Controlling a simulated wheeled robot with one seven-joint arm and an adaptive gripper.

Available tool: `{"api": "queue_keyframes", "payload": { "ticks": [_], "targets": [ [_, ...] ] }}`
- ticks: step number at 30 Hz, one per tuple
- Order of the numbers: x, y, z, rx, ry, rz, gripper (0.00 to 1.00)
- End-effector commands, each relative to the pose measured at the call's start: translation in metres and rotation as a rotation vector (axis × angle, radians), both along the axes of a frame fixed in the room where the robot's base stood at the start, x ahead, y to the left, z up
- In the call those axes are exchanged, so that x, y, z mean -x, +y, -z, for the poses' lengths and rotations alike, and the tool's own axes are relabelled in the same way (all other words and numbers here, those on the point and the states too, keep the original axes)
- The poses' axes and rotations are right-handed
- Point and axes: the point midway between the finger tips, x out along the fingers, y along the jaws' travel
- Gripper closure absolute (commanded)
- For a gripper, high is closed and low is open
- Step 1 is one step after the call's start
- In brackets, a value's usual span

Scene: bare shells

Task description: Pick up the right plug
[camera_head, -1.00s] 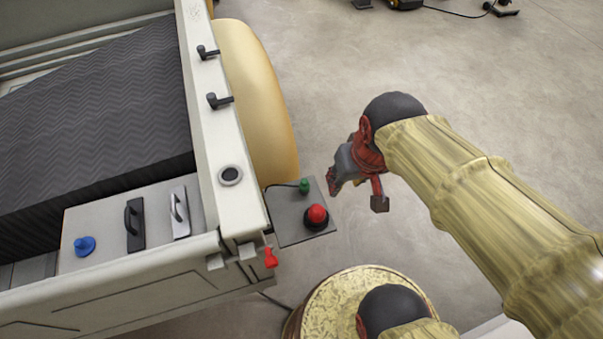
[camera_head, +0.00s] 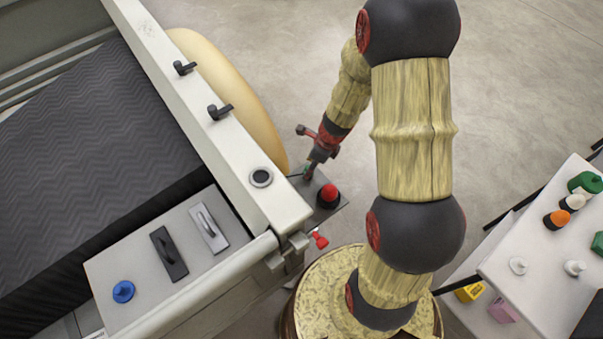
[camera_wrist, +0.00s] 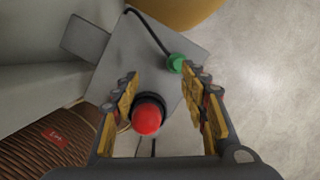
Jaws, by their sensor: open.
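A green plug-like piece (camera_wrist: 178,63) with a black cable stands on a grey plate (camera_wrist: 185,22) beside the truck bed. A red button (camera_wrist: 147,118) on a black base sits on the same plate; it also shows in the head view (camera_head: 329,194). My gripper (camera_wrist: 160,76) is open and empty over the plate. In the wrist view its right fingertip is close to the green piece; I cannot tell whether they touch. In the head view my gripper (camera_head: 312,160) mostly covers the green piece. Which thing is the right plug is not clear.
The truck's side wall (camera_head: 215,130) borders the plate on the left, with a blue knob (camera_head: 123,291) and handles inside the bed. A white table (camera_head: 520,300) at right holds bottles and two small white pieces (camera_head: 517,265). The floor behind is open.

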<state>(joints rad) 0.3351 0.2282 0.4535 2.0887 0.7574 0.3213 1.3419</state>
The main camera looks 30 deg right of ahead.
Motion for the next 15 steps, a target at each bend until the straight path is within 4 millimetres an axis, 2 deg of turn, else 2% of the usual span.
{"api": "queue_keyframes", "payload": {
  "ticks": [1,3,6,10,15],
  "targets": [
    [-0.009,-0.007,-0.002,0.001,-0.011,0.099,0.56],
    [-0.014,-0.013,-0.003,-0.003,-0.013,0.217,0.56],
    [-0.017,-0.017,-0.003,-0.010,-0.012,0.315,0.56],
    [-0.018,-0.017,0.001,-0.018,-0.007,0.360,0.56],
    [-0.022,-0.015,0.019,-0.020,-0.005,0.362,0.56]
  ]
}}
